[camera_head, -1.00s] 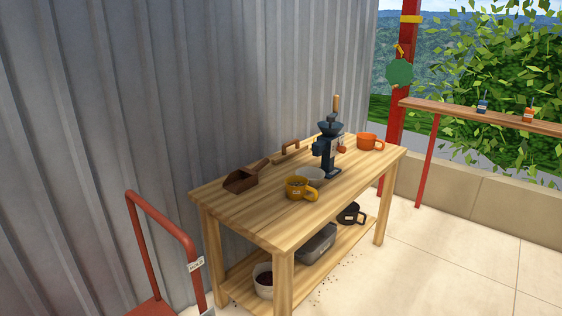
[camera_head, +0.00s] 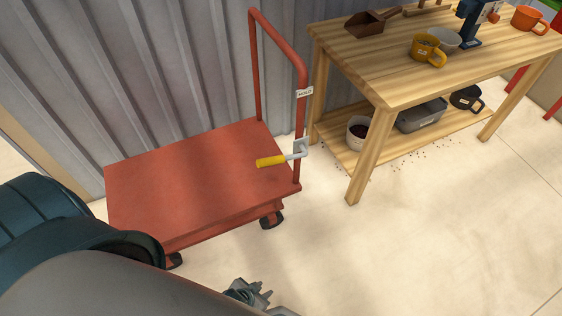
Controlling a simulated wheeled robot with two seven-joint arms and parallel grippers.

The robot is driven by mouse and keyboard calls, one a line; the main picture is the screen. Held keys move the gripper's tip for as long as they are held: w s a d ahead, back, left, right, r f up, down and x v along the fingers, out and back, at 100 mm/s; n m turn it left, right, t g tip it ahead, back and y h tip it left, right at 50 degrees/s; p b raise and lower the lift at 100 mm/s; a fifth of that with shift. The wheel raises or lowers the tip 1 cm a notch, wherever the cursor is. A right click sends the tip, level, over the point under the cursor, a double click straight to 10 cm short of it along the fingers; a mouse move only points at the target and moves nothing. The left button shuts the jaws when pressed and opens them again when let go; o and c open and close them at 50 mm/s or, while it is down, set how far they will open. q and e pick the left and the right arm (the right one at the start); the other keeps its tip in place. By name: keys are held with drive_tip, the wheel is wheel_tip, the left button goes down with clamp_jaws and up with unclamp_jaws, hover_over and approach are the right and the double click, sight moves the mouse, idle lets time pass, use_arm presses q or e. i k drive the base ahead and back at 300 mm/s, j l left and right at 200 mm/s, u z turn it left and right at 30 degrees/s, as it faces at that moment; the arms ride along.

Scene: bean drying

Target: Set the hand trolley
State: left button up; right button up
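The hand trolley (camera_head: 190,180) is red, with a flat empty deck, and stands beside the corrugated wall. Its hoop handle (camera_head: 280,43) rises at the deck's right end. A lever with a yellow grip (camera_head: 270,161) is mounted low on the near handle post and sticks out to the left over the deck, roughly level. A small white label (camera_head: 304,93) is higher on that post. Dark wheels (camera_head: 271,219) show under the near edge. My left gripper (camera_head: 262,294) is at the bottom, in front of the trolley and apart from it; its finger gap is unclear. My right gripper is out of view.
A wooden table (camera_head: 390,85) stands right of the trolley, close to the handle. It holds a scoop (camera_head: 366,24), cups and a blue grinder (camera_head: 474,22); a lower shelf holds containers. Dark specks lie on the floor beneath. The pale floor in front is clear.

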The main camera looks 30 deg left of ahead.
sight(189, 192)
drive_tip(key=u, duration=1.65)
